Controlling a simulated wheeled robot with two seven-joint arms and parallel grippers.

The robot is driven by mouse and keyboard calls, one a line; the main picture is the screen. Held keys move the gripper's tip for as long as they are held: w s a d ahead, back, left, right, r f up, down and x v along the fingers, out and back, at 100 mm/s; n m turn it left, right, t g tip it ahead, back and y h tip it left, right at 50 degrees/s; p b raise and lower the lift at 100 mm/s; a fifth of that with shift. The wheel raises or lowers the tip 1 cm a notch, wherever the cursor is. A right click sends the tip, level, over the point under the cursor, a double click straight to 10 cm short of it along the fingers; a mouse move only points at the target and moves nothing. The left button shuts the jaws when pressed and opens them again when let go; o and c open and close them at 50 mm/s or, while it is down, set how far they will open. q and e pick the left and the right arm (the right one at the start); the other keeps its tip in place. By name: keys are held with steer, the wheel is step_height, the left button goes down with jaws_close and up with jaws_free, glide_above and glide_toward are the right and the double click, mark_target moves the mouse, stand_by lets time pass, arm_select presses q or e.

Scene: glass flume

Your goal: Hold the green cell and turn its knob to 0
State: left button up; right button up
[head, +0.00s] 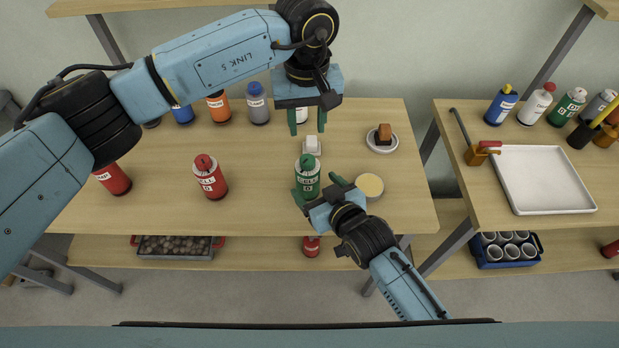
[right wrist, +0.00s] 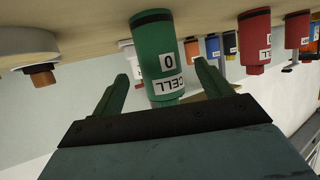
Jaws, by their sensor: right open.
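The green cell (head: 308,184) stands upright on the table, with a white CELL label, a 0 mark and its green knob on top. In the right wrist view the green cell (right wrist: 153,45) appears upside down, between and beyond my fingertips. My right gripper (head: 317,187) is open, with a finger on each side of the cell; I cannot tell whether either touches it. It also shows in the right wrist view (right wrist: 162,80). My left gripper (head: 307,122) is open, fingers pointing down, behind the cell and above the table. The knob's setting is too small to read.
A red cell (head: 210,180) stands left of the green one. A small white block (head: 312,146) is just behind it and a round cream-topped item (head: 369,186) to its right. Bottles line the back. A plate (head: 382,142) holds a brown piece. A white tray (head: 544,180) lies on the right table.

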mark_target(307, 160)
steer(key=shift+x, duration=2.45)
arm_select(q)
steer(key=shift+o, duration=0.2)
arm_select(e)
steer(key=c, duration=1.1)
arm_select(q)
steer(key=shift+o, duration=0.6)
steer(key=shift+f+m+t, duration=0.3)
steer(key=shift+f+t, duration=0.25)
steer(key=shift+t, duration=0.15)
steer(key=shift+s+f+m+t, duration=0.25)
steer(key=shift+f+m+t, duration=0.25)
steer(key=shift+f+t, duration=0.35)
steer(key=shift+f, duration=3.6)
